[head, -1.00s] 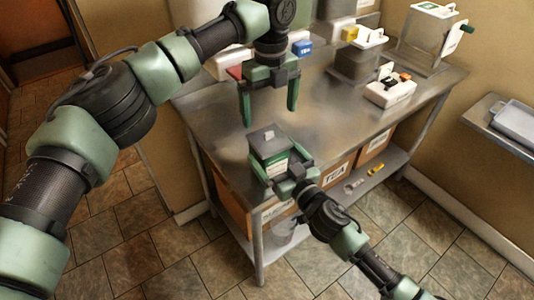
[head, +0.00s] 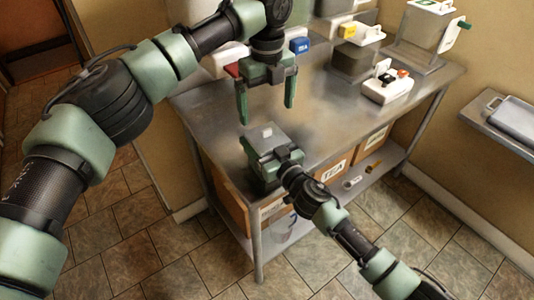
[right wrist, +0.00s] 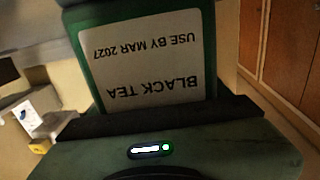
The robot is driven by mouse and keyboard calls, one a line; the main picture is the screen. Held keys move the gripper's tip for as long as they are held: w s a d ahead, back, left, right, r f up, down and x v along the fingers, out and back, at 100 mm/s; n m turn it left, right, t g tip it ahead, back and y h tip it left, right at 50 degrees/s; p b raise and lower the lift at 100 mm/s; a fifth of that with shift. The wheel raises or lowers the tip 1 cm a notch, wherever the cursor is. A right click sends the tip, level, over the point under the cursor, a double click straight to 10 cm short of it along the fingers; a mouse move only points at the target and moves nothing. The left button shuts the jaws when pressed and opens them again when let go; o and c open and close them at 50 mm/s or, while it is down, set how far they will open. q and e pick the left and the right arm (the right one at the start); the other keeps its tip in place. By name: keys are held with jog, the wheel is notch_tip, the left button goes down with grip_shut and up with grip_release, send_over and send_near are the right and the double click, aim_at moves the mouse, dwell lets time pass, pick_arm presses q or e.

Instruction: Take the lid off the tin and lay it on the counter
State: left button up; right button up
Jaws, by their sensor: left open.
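The tin (head: 257,147) stands near the counter's front left corner, with a small pale knob (head: 267,132) on top of its lid. In the right wrist view the tin's label (right wrist: 150,60) fills the upper middle and reads, upside down, BLACK TEA, USE BY MAR 2027. My right gripper (head: 272,158) is at the tin's front and hides most of it in the head view. Whether its fingers press on the tin's sides is not clear. My left gripper (head: 266,112) points down, open and empty, above the counter and just above the knob in the picture.
The steel counter (head: 325,120) is bare to the right of the tin.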

jog(key=c, duration=0.5)
pick_arm(q)
jog(key=s+d+f+t+y, duration=0.3)
jog(key=s+t+y, duration=0.1)
jog(key=s+y, duration=0.15)
pick_arm(e)
jog(key=shift+d, duration=0.1)
pick_arm(q)
jog(key=t+y, duration=0.2)
jog(key=t, duration=0.5)
send_near(268, 132)
jog(key=shift+h, duration=0.25)
jog(key=x, duration=1)
jog(key=shift+w+a+f, duration=0.15)
jog(key=shift+w+a, duration=0.05)
jog(key=shift+a, duration=0.1)
jog(key=c, duration=1.5)
jog(key=shift+o, duration=0.2)
jog(key=shift+t, duration=0.3)
